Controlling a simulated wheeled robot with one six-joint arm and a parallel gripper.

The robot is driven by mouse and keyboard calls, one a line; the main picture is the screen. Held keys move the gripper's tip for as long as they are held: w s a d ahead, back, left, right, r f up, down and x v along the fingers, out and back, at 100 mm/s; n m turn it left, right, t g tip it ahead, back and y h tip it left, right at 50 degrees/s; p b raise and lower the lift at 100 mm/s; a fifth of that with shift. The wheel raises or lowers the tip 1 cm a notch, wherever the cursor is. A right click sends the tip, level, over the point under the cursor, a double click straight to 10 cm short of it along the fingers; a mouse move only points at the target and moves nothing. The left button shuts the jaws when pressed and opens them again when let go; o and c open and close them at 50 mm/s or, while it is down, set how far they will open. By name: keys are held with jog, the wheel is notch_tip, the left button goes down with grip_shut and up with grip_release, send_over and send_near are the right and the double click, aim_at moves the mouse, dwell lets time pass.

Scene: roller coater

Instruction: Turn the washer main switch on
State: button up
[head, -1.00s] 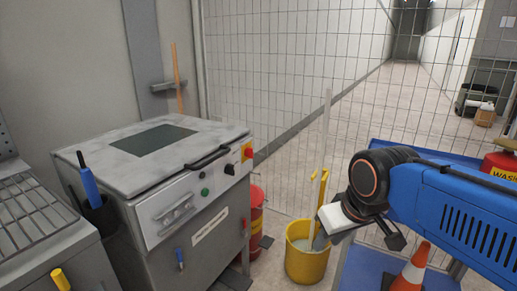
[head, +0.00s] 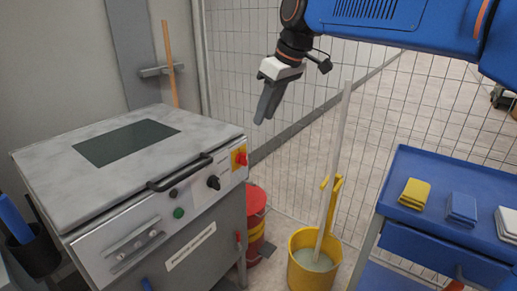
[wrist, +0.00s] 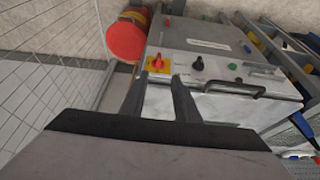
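The washer (head: 110,150) is a grey metal cabinet with a dark glass window in its lid. Its main switch (head: 240,157) is a red knob on a yellow plate at the right end of the front panel. The main switch also shows in the wrist view (wrist: 158,63), just ahead of and between my fingertips. My gripper (head: 266,112) hangs above and to the right of the switch, apart from it, pointing down. In the wrist view its two fingers (wrist: 158,85) are spread with nothing between them. The knob's exact setting is too small to tell.
A black selector knob (head: 214,182), a green button (head: 178,212) and a black lid handle (head: 180,172) are left of the switch. A red drum (head: 255,215), a yellow mop bucket (head: 312,270) and a blue cart (head: 440,230) stand to the right. Wire fencing (head: 330,100) is behind.

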aim_at(246, 155)
jog(key=x, duration=1.7)
jog(key=shift+w+a, duration=0.3)
jog(key=shift+w, duration=0.05)
grip_shut()
